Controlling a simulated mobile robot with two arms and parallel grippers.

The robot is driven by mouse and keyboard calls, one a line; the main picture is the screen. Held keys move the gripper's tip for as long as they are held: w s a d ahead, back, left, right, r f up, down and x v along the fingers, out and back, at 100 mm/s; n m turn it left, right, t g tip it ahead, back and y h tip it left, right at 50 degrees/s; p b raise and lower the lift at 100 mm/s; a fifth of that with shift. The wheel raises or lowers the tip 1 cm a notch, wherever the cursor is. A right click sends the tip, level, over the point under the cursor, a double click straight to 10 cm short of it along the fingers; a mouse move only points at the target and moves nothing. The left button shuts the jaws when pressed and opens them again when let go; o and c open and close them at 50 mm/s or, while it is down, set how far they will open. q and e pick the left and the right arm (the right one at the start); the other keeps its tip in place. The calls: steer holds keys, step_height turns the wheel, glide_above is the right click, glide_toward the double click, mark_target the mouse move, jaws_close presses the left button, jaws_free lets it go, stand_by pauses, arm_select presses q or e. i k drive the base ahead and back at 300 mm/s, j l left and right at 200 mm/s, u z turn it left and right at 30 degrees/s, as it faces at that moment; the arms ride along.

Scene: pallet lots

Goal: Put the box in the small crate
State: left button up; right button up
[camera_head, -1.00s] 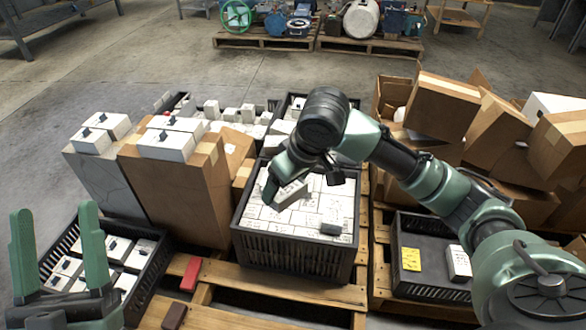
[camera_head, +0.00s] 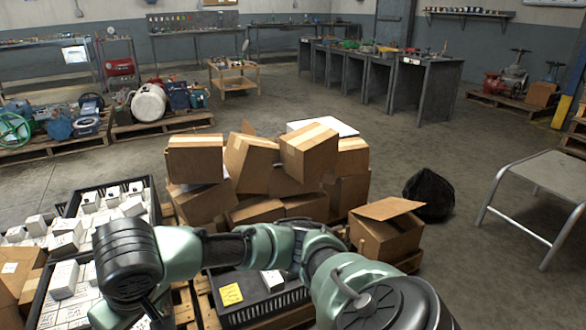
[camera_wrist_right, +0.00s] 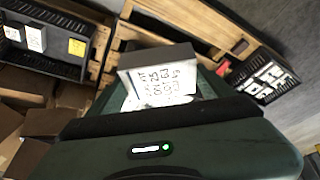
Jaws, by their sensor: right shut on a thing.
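The white box (camera_wrist_right: 162,82), with dark printed marks on one face and a grey side, is between the fingers of my right gripper (camera_wrist_right: 160,103) in the right wrist view. That gripper is shut on it. In the head view my right arm reaches left over the crates, with its hand cut off at the bottom edge. My left gripper is out of view.
Black crates packed with white boxes (camera_head: 122,198) stand at the left. Brown cartons (camera_head: 265,165) are heaped behind the small crate, and an open carton (camera_head: 385,235) stands to its right. Another crate of white boxes (camera_wrist_right: 250,68) shows at the right of the wrist view.

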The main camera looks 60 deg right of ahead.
mark_target(251, 288)
steer(key=k+l, duration=0.1)
steer(key=l, duration=0.25)
steer(key=k+l, duration=0.1)
steer(key=l, duration=0.25)
steer(key=k+l, duration=0.1)
steer(key=l, duration=0.2)
steer(key=k+l, duration=0.15)
steer(key=l, duration=0.2)
steer(key=i+l, duration=0.15)
steer(key=l, duration=0.2)
steer(key=i+l, duration=0.15)
steer(key=l, duration=0.15)
steer(key=i+l+z, duration=0.1)
steer(key=l, duration=0.25)
steer(key=i, duration=0.05)
